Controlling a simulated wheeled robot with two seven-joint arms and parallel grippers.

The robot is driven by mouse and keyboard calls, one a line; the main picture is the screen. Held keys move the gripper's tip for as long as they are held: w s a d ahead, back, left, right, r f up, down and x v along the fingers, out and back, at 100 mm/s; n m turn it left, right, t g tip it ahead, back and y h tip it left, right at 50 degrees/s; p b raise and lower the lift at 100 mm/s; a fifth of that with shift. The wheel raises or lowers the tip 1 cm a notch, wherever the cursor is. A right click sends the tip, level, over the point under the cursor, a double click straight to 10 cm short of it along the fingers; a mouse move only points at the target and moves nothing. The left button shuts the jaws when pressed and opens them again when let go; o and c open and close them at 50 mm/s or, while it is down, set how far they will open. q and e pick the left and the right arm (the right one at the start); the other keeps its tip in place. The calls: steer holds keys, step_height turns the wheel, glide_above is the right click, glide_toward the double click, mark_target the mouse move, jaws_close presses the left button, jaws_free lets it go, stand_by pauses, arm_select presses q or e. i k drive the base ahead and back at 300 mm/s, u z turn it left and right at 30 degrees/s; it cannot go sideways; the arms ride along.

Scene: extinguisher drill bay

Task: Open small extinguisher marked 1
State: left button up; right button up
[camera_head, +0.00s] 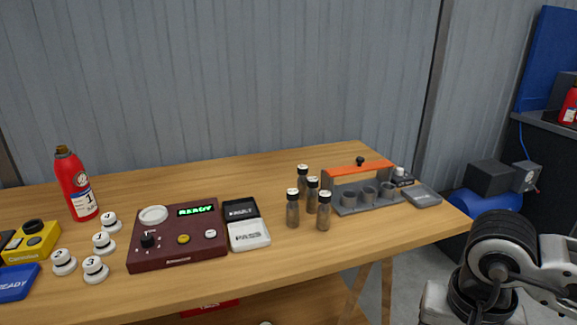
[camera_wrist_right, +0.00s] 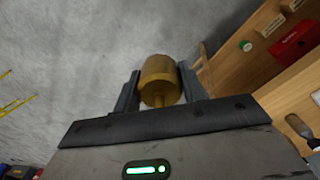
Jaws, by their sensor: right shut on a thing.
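The small red extinguisher (camera_head: 76,186) stands upright at the left of the table in the head view. It has a white label with a 1 and a brownish neck at its top. In the right wrist view my right gripper (camera_wrist_right: 160,84) is shut on a brass-coloured cylindrical cap (camera_wrist_right: 159,72) with a narrower stem. The cap is held over the grey floor, away from the table top. My right arm shows at the lower right of the head view, but its gripper is outside that view. My left gripper is in neither view.
Several white-topped weights (camera_head: 104,242) lie near the extinguisher. Several capped vials (camera_head: 324,210) stand left of a grey rack (camera_head: 368,207) with an orange handle.

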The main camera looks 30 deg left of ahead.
mark_target(71, 176)
steer(key=k, duration=0.5)
steer(key=u, duration=1.05)
